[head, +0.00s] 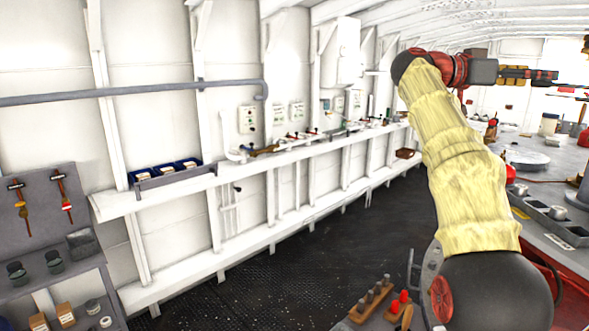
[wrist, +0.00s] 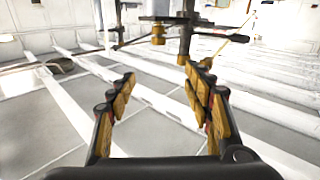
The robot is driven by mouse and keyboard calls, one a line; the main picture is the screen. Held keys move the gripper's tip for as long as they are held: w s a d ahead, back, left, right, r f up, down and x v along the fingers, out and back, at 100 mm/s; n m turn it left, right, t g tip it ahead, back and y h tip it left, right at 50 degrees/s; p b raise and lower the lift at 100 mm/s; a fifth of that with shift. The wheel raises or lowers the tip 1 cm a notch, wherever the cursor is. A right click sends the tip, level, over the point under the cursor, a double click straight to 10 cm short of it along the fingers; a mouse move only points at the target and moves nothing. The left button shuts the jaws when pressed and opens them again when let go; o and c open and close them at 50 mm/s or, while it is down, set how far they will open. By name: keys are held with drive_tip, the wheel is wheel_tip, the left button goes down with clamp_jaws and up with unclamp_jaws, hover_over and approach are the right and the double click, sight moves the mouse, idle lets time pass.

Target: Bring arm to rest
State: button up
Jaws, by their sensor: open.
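My arm, in a yellow fabric sleeve, rises from the lower right of the head view and bends at a dark joint near the top. My gripper (head: 540,76) reaches out to the right there, level and high above the grey work surface (head: 545,160). In the wrist view my gripper (wrist: 158,80) has its two yellow-padded fingers spread apart. Nothing is between the fingers. The wrist view looks toward pale panels and beams, with dark fittings beyond the fingertips.
A white wall shelf (head: 175,180) runs along the left and holds blue bins (head: 163,172). A grey tool panel (head: 40,210) stands at lower left. Metal trays (head: 550,222) and several items crowd the right side.

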drive_tip(key=w+f+n+t+y, duration=0.3)
drive_tip(key=w+f+n, duration=0.5)
drive_tip(key=f, duration=0.6)
drive_tip(key=a+f+n+t+y, duration=0.2)
drive_tip(key=a+f+n+y, duration=0.35)
drive_tip(key=f, duration=0.75)
drive_tip(key=s+a+f+n+y, duration=0.4)
drive_tip(key=s+a+f+y, duration=0.2)
drive_tip(key=s+a+f, duration=1.05)
drive_tip(key=s+a+f+y, duration=0.2)
drive_tip(key=s+a+f, duration=0.2)
drive_tip(key=s, duration=0.6)
drive_tip(key=s+a+f+t+y, duration=0.1)
drive_tip(key=s+a+f, duration=0.2)
drive_tip(key=s+a, duration=0.6)
drive_tip(key=shift+s+a+f+y, duration=0.15)
drive_tip(key=shift+s+f+y, duration=0.25)
drive_tip(key=shift+s, duration=0.4)
